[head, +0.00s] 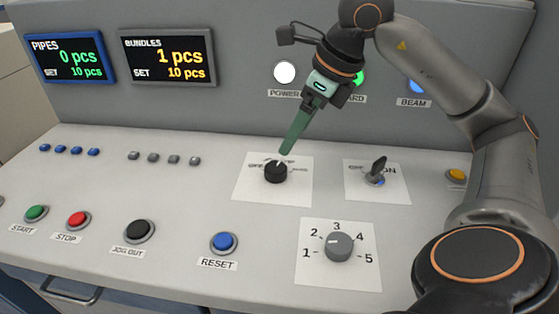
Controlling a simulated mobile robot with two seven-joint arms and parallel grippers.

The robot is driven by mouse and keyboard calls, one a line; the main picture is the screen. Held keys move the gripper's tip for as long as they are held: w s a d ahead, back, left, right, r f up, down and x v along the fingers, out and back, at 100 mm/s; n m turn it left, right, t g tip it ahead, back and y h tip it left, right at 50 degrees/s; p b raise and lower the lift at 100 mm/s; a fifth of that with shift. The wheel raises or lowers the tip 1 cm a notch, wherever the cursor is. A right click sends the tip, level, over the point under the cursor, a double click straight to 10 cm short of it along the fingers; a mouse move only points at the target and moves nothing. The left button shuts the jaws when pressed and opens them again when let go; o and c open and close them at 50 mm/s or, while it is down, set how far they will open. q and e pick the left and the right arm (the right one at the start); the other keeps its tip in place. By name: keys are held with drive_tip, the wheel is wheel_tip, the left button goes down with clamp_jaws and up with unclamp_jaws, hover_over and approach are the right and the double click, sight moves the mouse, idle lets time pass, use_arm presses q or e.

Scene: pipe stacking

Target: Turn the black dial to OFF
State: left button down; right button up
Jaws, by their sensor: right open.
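The black dial (275,172) sits on a white label plate (245,188) on the sloping panel. A light pointer mark on it points up and slightly right. The plate's lettering is small and partly covered; an OFF-like word seems to be at its left. My right gripper (287,149) has green fingers pointing down to just above and behind the dial. The fingers overlap side-on, and I cannot tell whether they touch the dial. The gripper is open, with nothing seen held. My left gripper is not in view.
A grey lever switch (376,171) stands right of the dial, and a grey 1–5 knob (339,246) in front. A blue RESET button (223,242) and a black JOG OUT button (139,231) are at front left. Displays (167,57) are on the back wall.

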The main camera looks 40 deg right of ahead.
sight(277, 167)
drive_tip(key=b+x, duration=0.1)
drive_tip(key=x, duration=0.7)
drive_tip(key=shift+f+b, duration=0.1)
drive_tip(key=shift+b, duration=0.3)
drive_tip(key=shift+w+a+f, duration=0.1)
drive_tip(key=shift+w+f, duration=0.1)
drive_tip(key=shift+f, duration=0.35)
drive_tip(key=shift+c, duration=0.4)
drive_tip(key=c, duration=1.3)
